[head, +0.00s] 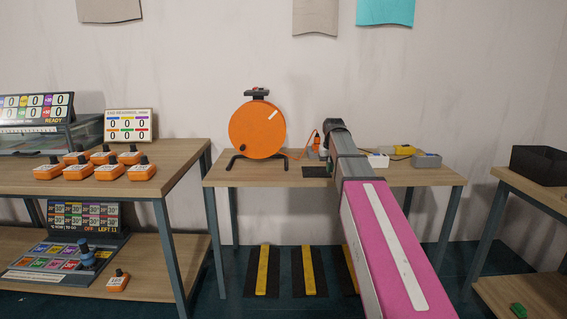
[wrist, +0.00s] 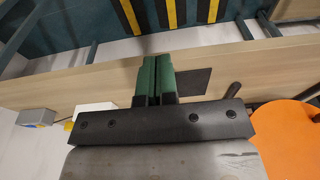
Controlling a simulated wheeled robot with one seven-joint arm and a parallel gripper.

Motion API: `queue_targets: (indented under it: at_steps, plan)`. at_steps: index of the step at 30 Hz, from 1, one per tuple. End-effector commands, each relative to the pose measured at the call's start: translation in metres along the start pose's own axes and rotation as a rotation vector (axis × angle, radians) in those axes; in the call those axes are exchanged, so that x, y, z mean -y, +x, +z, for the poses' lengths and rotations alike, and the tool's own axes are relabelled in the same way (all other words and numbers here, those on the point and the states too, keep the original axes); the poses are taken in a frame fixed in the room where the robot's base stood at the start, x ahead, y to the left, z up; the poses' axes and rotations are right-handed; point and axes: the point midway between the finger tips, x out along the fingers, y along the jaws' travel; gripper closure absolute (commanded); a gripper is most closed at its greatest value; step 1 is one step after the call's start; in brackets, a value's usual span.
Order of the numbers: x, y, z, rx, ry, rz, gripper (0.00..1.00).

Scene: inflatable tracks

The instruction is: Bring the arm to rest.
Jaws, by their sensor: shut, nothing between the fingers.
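My arm reaches forward in the head view, with a pink and grey link over the middle table (head: 290,178). My gripper (wrist: 155,62) shows in the wrist view with its two green fingers together and nothing between them. The fingers are above the wooden top of the middle table, which also shows in the wrist view (wrist: 220,70).
An orange cable reel (head: 257,130) stands left of my arm, close to it in the wrist view (wrist: 290,135). Small boxes, including a grey one (head: 427,160), lie right. A left shelf (head: 185,160) holds several orange controllers. A black bin (head: 538,165) stands far right.

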Motion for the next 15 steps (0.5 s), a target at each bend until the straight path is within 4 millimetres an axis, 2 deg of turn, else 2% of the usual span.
queue_targets:
  at_steps: [8, 15]
  plan:
    - [0.0, 0.034, 0.024, 0.013, 0.0, 0.0, 1.0]
    - [0.0, 0.079, 0.058, 0.031, 0.0, 0.0, 1.0]
